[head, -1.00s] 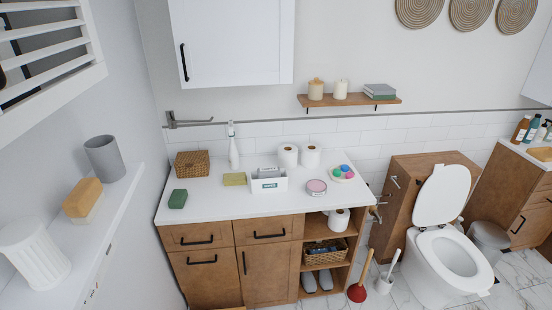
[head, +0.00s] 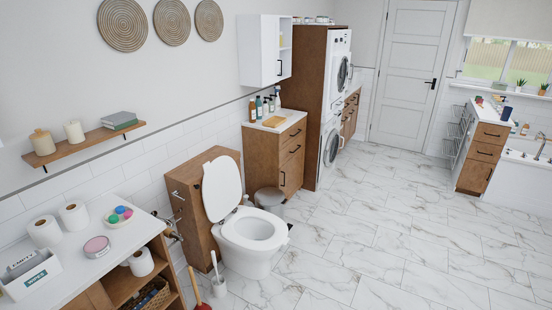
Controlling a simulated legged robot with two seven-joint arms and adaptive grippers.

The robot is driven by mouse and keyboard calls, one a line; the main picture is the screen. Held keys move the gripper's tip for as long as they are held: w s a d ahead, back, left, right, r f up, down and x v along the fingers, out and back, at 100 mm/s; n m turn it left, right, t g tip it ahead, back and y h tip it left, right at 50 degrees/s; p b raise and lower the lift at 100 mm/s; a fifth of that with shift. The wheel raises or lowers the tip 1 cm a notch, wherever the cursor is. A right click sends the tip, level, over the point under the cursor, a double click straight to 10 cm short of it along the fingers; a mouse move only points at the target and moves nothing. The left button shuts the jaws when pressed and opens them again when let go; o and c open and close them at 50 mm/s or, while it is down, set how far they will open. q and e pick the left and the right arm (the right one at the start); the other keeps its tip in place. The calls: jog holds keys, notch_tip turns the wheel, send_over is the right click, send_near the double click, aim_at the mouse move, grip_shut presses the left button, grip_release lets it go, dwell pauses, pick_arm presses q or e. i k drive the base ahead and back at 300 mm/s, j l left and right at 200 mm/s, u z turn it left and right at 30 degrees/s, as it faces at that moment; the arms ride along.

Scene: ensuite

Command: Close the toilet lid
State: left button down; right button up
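The toilet (head: 254,238) stands left of centre in the head view, against a wooden cistern cabinet. Its white lid (head: 221,188) is raised and leans back toward the cabinet. The seat (head: 255,230) is down on the bowl, and the bowl opening shows through it. Neither of my grippers shows in the view.
A toilet brush (head: 217,285) and a plunger (head: 197,303) stand left of the toilet. A grey bin (head: 270,199) is behind it at the right. The counter (head: 85,262) fills the lower left. The marble floor (head: 385,240) is clear to the right.

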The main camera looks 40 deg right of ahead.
aim_at(222, 187)
jog(key=z, duration=0.75)
jog(key=i+l, duration=0.2)
jog(key=i, duration=0.25)
jog(key=i+l, duration=0.2)
jog(key=i, duration=0.25)
